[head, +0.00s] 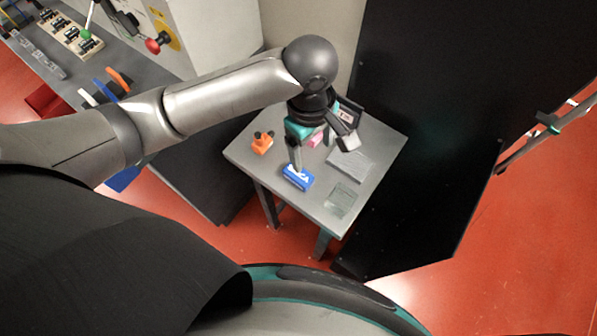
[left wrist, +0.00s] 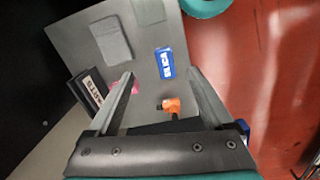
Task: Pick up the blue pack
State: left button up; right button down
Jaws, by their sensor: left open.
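The blue pack (head: 298,177) with white lettering lies on a small grey table (head: 240,155) in the head view. In the left wrist view the blue pack (left wrist: 165,63) lies flat, beyond the fingertips and between their lines. My left gripper (head: 325,157) is open and hangs over the table; in the head view one finger overlaps the far edge of the pack. The left wrist view shows both fingers (left wrist: 160,72) apart with nothing between them. I cannot tell the exact height above the pack. My right gripper is not in view.
An orange object (head: 262,143) stands left of the pack. A pink item (head: 316,138), a dark box (left wrist: 88,90), a grey flat block (head: 350,164) and a pale square (head: 340,199) share the table. A tall black panel (head: 440,120) stands close on the right.

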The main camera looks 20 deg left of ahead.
pick_arm(q)
jog(key=a+n, duration=0.1)
jog(key=b, duration=0.2)
send_over(303, 176)
jog(key=shift+n+y, duration=0.3)
jog(key=f, duration=0.9)
jog(key=shift+s+d+f, duration=0.2)
jog(key=shift+s+f, duration=0.05)
jog(key=shift+f, duration=0.05)
jog(key=shift+w+a+f, duration=0.1)
jog(key=shift+a+f, duration=0.05)
jog(key=shift+f, duration=1.15)
jog(key=shift+w+a+f, duration=0.1)
jog(key=shift+f, duration=1.2)
jog(key=shift+c, duration=0.2)
grip_shut()
